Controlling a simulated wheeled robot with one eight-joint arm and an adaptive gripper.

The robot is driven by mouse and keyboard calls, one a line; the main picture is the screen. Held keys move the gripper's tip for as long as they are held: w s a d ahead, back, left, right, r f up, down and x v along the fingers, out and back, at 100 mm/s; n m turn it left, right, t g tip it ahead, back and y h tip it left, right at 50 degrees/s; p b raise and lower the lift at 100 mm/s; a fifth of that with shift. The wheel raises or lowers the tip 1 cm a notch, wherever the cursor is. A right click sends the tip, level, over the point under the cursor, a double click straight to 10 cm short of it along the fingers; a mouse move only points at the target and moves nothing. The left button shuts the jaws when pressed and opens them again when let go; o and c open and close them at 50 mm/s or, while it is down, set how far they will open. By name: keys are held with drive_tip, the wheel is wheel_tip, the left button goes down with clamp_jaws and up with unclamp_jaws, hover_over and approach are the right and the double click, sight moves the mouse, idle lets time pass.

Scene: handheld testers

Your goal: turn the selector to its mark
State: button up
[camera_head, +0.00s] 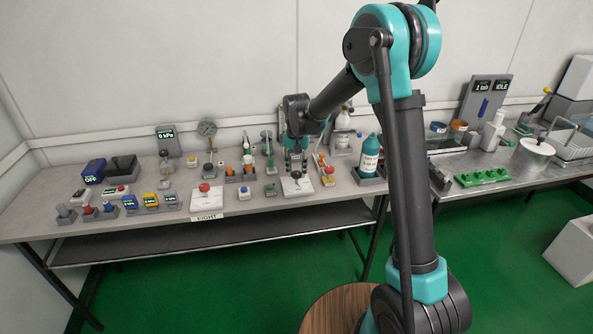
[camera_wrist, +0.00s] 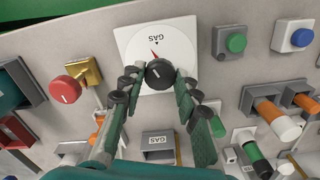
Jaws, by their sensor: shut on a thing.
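A red pointer (camera_wrist: 154,54) shows at the knob's upper left edge. A small dark mark (camera_wrist: 157,42) lies on the plate above it, slightly to the right of the pointer's line. My gripper (camera_wrist: 157,80) has one finger on each side of the knob and is shut on it. In the head view my gripper (camera_head: 296,166) points down over the white plate (camera_head: 297,188), and the knob is mostly hidden.
A red knob (camera_wrist: 66,89) on a brass valve stands left in the wrist view; green (camera_wrist: 236,43) and blue (camera_wrist: 301,38) buttons lie right. Orange-capped holders stand close by. In the head view a teal bottle (camera_head: 370,152) stands right of my gripper.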

drive_tip(key=n, duration=2.3)
drive_tip(key=shift+n, duration=0.3)
drive_tip(key=n, duration=0.3)
drive_tip(key=shift+n, duration=2.2)
